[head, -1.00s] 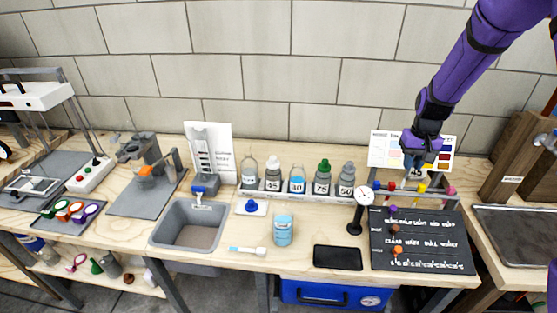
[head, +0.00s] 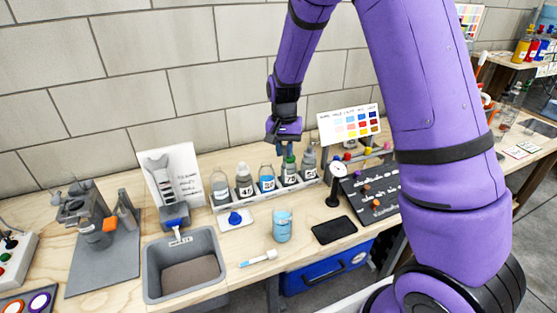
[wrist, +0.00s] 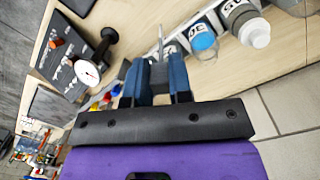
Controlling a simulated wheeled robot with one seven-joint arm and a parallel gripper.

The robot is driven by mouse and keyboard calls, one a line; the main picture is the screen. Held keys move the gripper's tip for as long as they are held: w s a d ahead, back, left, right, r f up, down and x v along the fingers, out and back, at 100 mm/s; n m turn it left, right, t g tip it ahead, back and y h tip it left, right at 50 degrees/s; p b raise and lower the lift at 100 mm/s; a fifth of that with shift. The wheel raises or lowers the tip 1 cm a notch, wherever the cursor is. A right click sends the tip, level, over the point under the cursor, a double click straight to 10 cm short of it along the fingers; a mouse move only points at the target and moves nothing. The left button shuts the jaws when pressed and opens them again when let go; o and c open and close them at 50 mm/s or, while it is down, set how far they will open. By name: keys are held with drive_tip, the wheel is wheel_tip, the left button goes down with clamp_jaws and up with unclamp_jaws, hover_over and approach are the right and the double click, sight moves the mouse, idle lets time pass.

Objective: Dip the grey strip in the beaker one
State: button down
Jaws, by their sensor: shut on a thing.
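My gripper (head: 288,144) hangs above the bottle rack, over the green-capped bottle. I cannot make out the strip in the head view. A glass beaker of light blue liquid (head: 282,227) stands on the bench in front of the rack, apart from the gripper and below it. Any number on the beaker is too small to read.
The rack (head: 270,197) holds several numbered bottles. A dial gauge on a stand (head: 333,185), a black pad (head: 334,229), a brush-like tool (head: 258,258), a blue-knobbed white piece (head: 236,219) and a grey sink (head: 186,266) surround the beaker. A colour chart (head: 349,124) stands behind.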

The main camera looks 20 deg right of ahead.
drive_tip(key=s+a+r+m+y, duration=0.2)
drive_tip(key=s+a+r+m, duration=0.15)
drive_tip(key=s+m, duration=0.55)
wheel_tip(320, 180, down, 15)
drive_tip(key=m, duration=0.2)
drive_tip(key=shift+a+m, duration=0.2)
drive_tip(key=shift+m, duration=0.1)
idle(0.9)
drive_tip(key=shift+s+f, duration=0.15)
idle(1.8)
wheel_tip(320, 180, up, 10)
drive_tip(key=r, duration=0.1)
hover_over(284, 204)
drive_tip(key=s, duration=0.1)
drive_tip(key=shift+s+a+f, duration=0.2)
drive_tip(key=shift+a+f, duration=0.05)
drive_tip(key=shift+a, duration=0.1)
idle(0.7)
idle(0.8)
drive_tip(key=shift+r, duration=2.5)
